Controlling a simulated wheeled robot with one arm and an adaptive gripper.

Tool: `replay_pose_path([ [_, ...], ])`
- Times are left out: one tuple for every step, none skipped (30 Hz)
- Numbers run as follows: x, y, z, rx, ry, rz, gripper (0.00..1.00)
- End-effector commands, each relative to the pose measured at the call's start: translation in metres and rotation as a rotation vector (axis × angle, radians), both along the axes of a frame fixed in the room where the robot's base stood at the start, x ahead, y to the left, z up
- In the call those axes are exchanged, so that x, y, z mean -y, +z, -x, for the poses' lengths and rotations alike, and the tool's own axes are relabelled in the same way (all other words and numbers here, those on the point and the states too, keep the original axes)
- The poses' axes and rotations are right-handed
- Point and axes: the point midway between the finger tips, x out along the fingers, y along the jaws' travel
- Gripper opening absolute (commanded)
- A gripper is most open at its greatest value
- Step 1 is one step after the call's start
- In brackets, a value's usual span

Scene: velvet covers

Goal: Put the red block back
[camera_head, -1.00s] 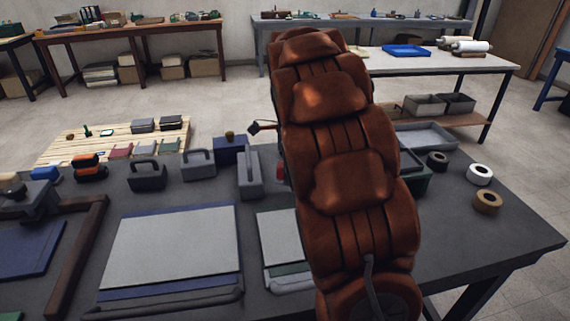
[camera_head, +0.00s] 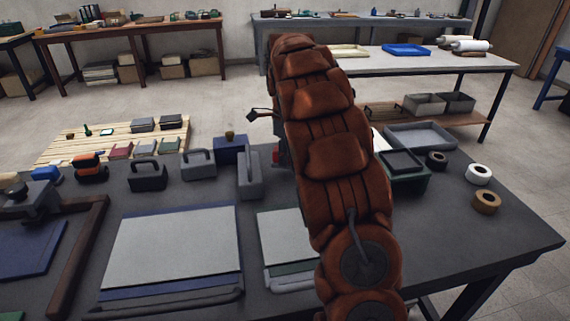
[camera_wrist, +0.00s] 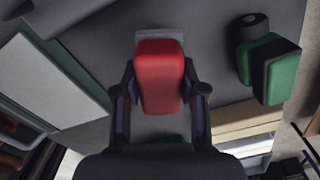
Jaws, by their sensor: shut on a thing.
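My gripper (camera_wrist: 160,98) is shut on a red block (camera_wrist: 158,75), with one dark finger on each long side in the wrist view. A grey piece (camera_wrist: 160,35) shows at the block's far end; I cannot tell whether it is part of the block. In the head view my brown-covered arm hides the gripper and most of the block. A small red patch (camera_head: 276,155) shows at the arm's left edge, just right of a grey block with a handle (camera_head: 249,178). The wrist view does not settle whether the block touches the table.
The dark table (camera_head: 480,245) holds a green box (camera_head: 408,180), a grey tray (camera_head: 421,135), tape rolls (camera_head: 487,201) and flat sheets (camera_head: 175,243). Handled blocks (camera_head: 148,176) line its far side. A slatted pallet (camera_head: 60,150) with blocks lies beyond. The right front tabletop is clear.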

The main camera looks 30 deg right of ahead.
Motion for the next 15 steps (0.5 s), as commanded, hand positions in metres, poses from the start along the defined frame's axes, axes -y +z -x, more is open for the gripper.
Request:
replay_pose_path([
  [0.000,-0.003,0.000,-0.001,0.000,0.000,0.09],
  [0.000,-0.006,0.001,-0.003,-0.001,-0.001,0.09],
  [0.000,-0.010,0.001,-0.005,-0.001,-0.002,0.09],
  [0.000,-0.014,0.002,-0.006,-0.001,-0.002,0.09],
  [0.000,-0.017,0.002,-0.006,-0.001,-0.002,0.09],
  [0.000,-0.021,0.002,-0.006,-0.001,-0.001,0.09],
  [0.000,-0.024,0.001,-0.004,0.000,-0.001,0.09],
  [0.000,-0.027,0.001,-0.003,0.000,0.000,0.09],
  [0.000,-0.031,0.000,-0.002,0.001,-0.001,0.09],
  [0.000,-0.033,0.000,-0.002,0.001,-0.001,0.09],
  [0.000,-0.035,0.000,-0.002,0.001,-0.001,0.09],
  [0.000,-0.036,0.000,-0.002,0.001,-0.001,0.09],
  [0.000,-0.036,0.000,-0.002,0.001,-0.001,0.09],
  [0.000,-0.036,0.000,-0.001,0.001,0.000,0.09],
  [0.000,-0.036,0.000,-0.001,0.001,0.000,0.09],
])
